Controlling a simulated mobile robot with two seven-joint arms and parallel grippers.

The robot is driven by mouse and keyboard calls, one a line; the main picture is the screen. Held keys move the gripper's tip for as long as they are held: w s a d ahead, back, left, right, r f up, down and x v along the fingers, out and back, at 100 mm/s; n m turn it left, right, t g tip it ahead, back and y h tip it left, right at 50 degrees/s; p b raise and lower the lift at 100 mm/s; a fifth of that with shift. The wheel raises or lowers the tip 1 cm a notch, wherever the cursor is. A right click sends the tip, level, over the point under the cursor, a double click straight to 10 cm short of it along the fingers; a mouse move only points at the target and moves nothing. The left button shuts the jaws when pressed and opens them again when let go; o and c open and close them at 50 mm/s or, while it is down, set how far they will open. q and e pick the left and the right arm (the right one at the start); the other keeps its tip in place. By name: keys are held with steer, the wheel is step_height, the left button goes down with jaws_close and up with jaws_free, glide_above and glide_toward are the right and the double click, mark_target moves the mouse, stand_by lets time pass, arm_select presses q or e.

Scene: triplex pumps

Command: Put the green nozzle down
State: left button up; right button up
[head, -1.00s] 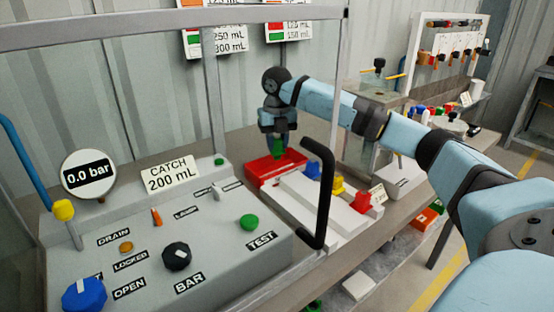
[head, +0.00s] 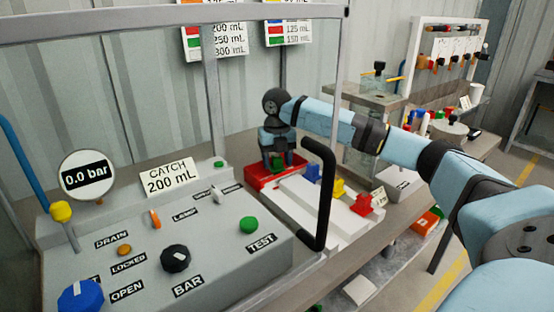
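The green nozzle (head: 277,163) is low over or in the red tray (head: 256,178), behind the white blocks. My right gripper (head: 278,158) points down around it. Its fingers look spread to either side of the green piece, apart from it. Whether the nozzle's bottom touches the tray floor is hidden by the tray's front wall. My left gripper is not in view.
White blocks (head: 298,200) beside the tray carry blue (head: 313,172), yellow (head: 338,187) and red (head: 362,204) pieces. A black handle (head: 324,205) and grey frame post stand in front. The control panel (head: 215,250) fills the lower left.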

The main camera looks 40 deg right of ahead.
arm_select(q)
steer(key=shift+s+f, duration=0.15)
arm_select(e)
steer(key=shift+r, duration=0.4)
arm_select(q)
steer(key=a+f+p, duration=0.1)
steer(key=p, duration=0.1)
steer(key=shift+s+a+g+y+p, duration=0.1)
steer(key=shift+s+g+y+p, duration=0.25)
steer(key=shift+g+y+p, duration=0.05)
arm_select(e)
step_height(320, 180, up, 12)
steer(key=shift+f, duration=0.2)
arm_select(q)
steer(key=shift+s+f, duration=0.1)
arm_select(e)
steer(key=shift+f, duration=0.1)
